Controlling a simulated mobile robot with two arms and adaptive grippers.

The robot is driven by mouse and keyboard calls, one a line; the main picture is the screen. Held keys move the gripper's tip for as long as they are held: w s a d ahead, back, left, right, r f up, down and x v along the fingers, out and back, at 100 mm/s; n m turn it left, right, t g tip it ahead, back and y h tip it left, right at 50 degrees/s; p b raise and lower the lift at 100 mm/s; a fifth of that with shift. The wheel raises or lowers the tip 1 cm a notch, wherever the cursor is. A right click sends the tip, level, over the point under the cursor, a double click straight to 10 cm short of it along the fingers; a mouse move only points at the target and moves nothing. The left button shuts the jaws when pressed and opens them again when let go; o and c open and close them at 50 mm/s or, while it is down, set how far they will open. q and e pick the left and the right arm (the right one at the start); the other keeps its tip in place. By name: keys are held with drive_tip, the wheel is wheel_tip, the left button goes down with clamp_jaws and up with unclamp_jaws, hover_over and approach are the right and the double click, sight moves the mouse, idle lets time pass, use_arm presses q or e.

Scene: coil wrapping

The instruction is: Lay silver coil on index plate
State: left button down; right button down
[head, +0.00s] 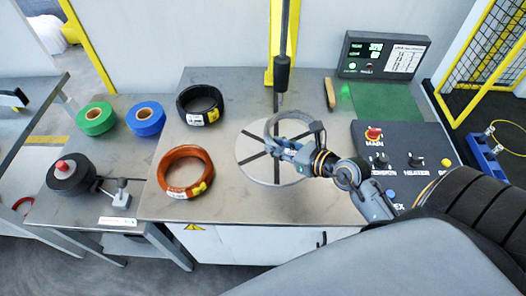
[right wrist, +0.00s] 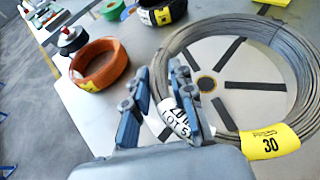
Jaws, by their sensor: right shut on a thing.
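The silver coil (head: 283,115) is a ring of grey wire over the round index plate (head: 252,172), which is pale with black radial strips. In the right wrist view the coil (right wrist: 174,48) bears a yellow label reading 30 and a white lot label. The plate (right wrist: 202,52) and its dark centre show through the ring. My right gripper (head: 274,147) is shut on the near left side of the coil; its fingers also show in the right wrist view (right wrist: 165,103). I cannot tell whether the coil touches the plate. My left gripper is not in view.
An orange coil (head: 164,169) and a black coil (head: 184,98) lie left of the plate. Green (head: 96,119) and blue (head: 146,119) tape rolls sit further left. A control panel (head: 391,148) stands at right. A dark rod (head: 283,75) hangs behind the plate.

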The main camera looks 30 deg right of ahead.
hover_over(262, 162)
wheel_tip(262, 162, down, 6)
drive_tip(key=shift+d+r, duration=0.15)
drive_tip(key=shift+r, duration=0.05)
wheel_tip(262, 162, down, 3)
drive_tip(key=shift+w+f, duration=0.1)
drive_tip(key=shift+f, duration=0.05)
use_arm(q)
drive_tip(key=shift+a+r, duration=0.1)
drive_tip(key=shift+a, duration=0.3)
use_arm(e)
drive_tip(key=c, duration=1.1)
unclamp_jaws()
drive_tip(key=shift+f, duration=0.15)
drive_tip(key=shift+c, duration=0.2)
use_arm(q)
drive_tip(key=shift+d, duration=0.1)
